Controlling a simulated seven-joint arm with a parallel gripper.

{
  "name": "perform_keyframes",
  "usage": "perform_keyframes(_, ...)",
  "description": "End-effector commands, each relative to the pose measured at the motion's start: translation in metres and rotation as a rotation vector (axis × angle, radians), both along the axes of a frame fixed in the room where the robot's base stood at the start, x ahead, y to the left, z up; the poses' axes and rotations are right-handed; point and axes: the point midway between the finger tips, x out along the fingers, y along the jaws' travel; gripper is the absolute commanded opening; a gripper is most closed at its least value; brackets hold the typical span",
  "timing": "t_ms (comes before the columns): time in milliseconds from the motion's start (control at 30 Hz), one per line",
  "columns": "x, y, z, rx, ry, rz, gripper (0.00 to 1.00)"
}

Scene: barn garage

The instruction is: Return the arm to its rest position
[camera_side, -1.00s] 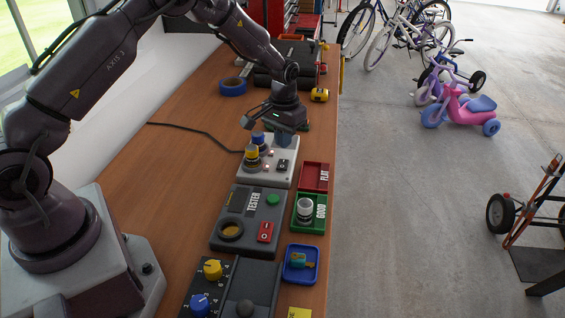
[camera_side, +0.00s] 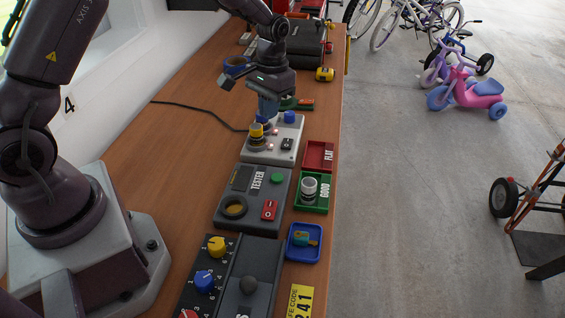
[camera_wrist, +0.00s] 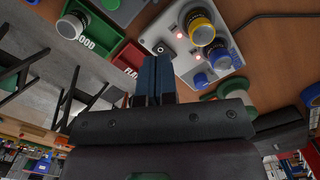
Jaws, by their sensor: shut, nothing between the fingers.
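My gripper (camera_side: 268,108) is shut and empty. It hangs above the back of the pale charger box (camera_side: 287,150), pointing down. In the wrist view its blue fingers (camera_wrist: 154,78) are together, in front of part of the wooden bench. My arm reaches from its base at the left over the bench. The charger box holds a yellow-topped cylinder (camera_side: 256,132) and a blue-topped one, partly behind my gripper in the side view. Both show in the wrist view, the yellow one (camera_wrist: 200,28) beside two lit red lamps.
The green GOOD tray (camera_side: 325,206) holds a white-topped cylinder (camera_side: 309,188). The red FLAT tray (camera_side: 311,165) looks empty. The grey tester (camera_side: 285,184), a blue tray (camera_side: 291,251) and a panel with knobs (camera_side: 232,262) stand nearer. A black cable (camera_side: 195,106) crosses the bench.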

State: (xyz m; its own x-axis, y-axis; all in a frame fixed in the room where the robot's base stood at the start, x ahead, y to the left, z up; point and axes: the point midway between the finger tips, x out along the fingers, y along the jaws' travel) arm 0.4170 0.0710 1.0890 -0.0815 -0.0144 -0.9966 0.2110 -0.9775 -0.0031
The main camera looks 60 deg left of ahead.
Motion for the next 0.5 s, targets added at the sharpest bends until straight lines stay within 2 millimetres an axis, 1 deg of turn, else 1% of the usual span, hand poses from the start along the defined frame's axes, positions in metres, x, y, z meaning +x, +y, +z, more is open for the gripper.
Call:
perform_keyframes(33,-0.011,-0.005,0.021,0.003,-0.017,-0.013,0.0)
perform_keyframes(167,-0.043,-0.019,0.066,0.007,-0.061,-0.046,0.0)
perform_keyframes(200,-0.054,-0.023,0.079,0.01,-0.077,-0.056,0.0)
perform_keyframes(267,-0.071,-0.029,0.098,0.014,-0.105,-0.071,0.0)
perform_keyframes(300,-0.083,-0.033,0.109,0.016,-0.125,-0.081,0.0)
perform_keyframes(367,-0.101,-0.038,0.124,0.02,-0.156,-0.095,0.0)
perform_keyframes(400,-0.113,-0.042,0.133,0.022,-0.178,-0.106,0.0)
perform_keyframes(500,-0.143,-0.05,0.152,0.03,-0.24,-0.129,0.0)
